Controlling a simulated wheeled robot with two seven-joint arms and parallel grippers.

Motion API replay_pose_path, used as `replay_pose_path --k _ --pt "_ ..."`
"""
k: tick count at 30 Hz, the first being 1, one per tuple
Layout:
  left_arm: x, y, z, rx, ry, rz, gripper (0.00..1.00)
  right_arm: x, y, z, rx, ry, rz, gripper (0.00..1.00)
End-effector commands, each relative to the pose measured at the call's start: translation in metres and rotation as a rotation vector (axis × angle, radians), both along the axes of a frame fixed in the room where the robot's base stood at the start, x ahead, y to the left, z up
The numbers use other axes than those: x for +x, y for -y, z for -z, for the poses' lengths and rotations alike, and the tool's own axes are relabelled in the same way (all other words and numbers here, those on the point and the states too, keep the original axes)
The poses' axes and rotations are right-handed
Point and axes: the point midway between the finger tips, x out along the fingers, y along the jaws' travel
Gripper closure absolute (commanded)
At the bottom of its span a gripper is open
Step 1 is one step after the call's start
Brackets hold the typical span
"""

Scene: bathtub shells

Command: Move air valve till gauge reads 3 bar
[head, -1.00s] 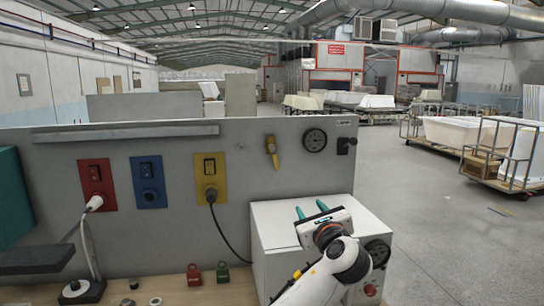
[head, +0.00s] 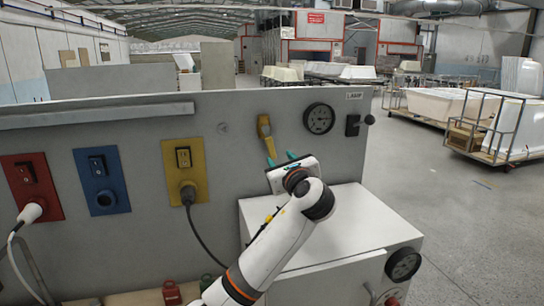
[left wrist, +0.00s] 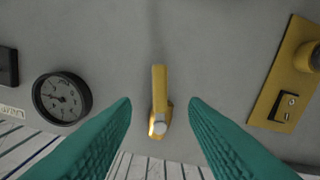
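The yellow air valve (head: 264,126) is on the grey panel, its lever hanging roughly straight down. My left gripper (head: 280,158) is in front of the panel, with teal fingers pointing at the lever's lower end. In the left wrist view, which is upside down, the valve (left wrist: 159,95) appears between the open fingers (left wrist: 160,105), apart from both. The round dark gauge (head: 319,118) is right of the valve; it also shows in the left wrist view (left wrist: 62,98). Its needle is too small to read surely. My right gripper is out of view.
A white box (head: 345,225) stands below the gauge, under my left arm. A black switch (head: 352,125) is right of the gauge. Yellow (head: 185,155), blue (head: 102,165) and red (head: 32,170) socket plates are on the left. Carts with tubs (head: 440,105) stand beyond the panel.

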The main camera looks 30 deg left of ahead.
Motion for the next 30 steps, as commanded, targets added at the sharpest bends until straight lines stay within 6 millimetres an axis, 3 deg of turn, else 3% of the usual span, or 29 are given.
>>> replay_pose_path --k 3,12,24,30 --pt "0.017 -0.021 0.005 0.0 0.001 -0.003 0.6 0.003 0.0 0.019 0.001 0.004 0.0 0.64" --pt "0.046 -0.054 0.002 0.0 0.0 -0.002 0.6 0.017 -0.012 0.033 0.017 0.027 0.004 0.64" --pt "0.051 -0.06 0.0 0.0 -0.001 0.0 0.6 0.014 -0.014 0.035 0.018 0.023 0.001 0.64" --pt "0.051 -0.06 0.0 0.0 -0.001 0.0 0.91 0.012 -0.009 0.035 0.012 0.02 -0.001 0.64"
